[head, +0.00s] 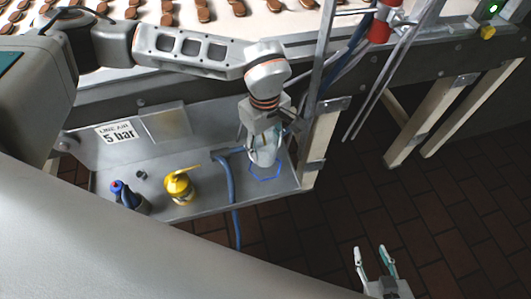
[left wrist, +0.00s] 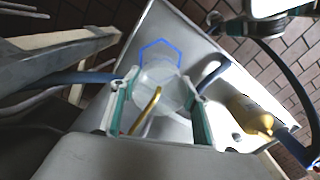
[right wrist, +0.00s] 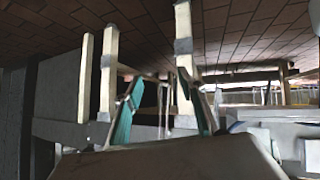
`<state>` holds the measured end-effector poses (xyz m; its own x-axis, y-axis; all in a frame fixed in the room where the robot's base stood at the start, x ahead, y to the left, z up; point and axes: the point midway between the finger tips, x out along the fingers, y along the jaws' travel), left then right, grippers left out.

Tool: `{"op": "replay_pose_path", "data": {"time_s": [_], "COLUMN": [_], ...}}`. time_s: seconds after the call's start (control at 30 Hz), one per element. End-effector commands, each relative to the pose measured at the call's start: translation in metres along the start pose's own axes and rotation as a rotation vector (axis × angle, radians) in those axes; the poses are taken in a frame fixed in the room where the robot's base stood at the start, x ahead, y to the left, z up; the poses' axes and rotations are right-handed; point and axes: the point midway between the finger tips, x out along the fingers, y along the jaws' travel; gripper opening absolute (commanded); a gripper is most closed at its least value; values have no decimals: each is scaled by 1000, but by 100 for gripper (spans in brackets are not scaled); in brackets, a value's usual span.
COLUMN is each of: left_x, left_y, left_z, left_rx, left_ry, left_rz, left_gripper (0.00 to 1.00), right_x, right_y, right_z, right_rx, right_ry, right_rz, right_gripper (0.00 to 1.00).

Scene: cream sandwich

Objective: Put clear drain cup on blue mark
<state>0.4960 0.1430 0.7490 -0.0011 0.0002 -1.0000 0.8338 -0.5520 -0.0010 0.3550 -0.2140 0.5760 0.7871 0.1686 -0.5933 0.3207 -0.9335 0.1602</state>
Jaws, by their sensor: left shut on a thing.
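The clear drain cup (head: 262,153) is between the fingers of my left gripper (head: 264,138), which is shut on it. In the left wrist view the see-through cup (left wrist: 160,76) sits between the teal-padded fingers of the gripper (left wrist: 158,98). The blue mark (head: 266,178) is a hexagon outline on the grey tray; it also shows in the left wrist view (left wrist: 146,46). The cup overlaps part of the outline in both views. I cannot tell whether its base touches the tray. My right gripper (head: 373,254) is open and empty over the floor.
The grey tray (head: 160,212) holds a yellow oil can (head: 179,188) and a blue-capped bottle (head: 128,196). A blue hose (head: 229,195) runs over the tray left of the mark. Metal posts and a red-banded part (head: 380,25) stand right of my left arm.

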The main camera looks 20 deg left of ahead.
Motion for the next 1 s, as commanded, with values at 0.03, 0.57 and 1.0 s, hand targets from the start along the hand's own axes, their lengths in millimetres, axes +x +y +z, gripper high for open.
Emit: {"op": "replay_pose_path", "data": {"time_s": [0.03,0.57,1.0], "left_x": [2,43,46], "left_y": [0,0,0], "left_z": [0,0,0], "left_rx": [0,0,-1], "left_ry": [0,0,0], "left_rz": [0,2,0], "left_gripper": [24,24,62], "right_x": [1,2,3], "right_y": [1,2,2], "right_z": [-2,1,3], "right_rx": [-2,-9,-8], "right_ry": [3,3,1], "right_rz": [1,2,2], "right_gripper": [40,40,40]}}
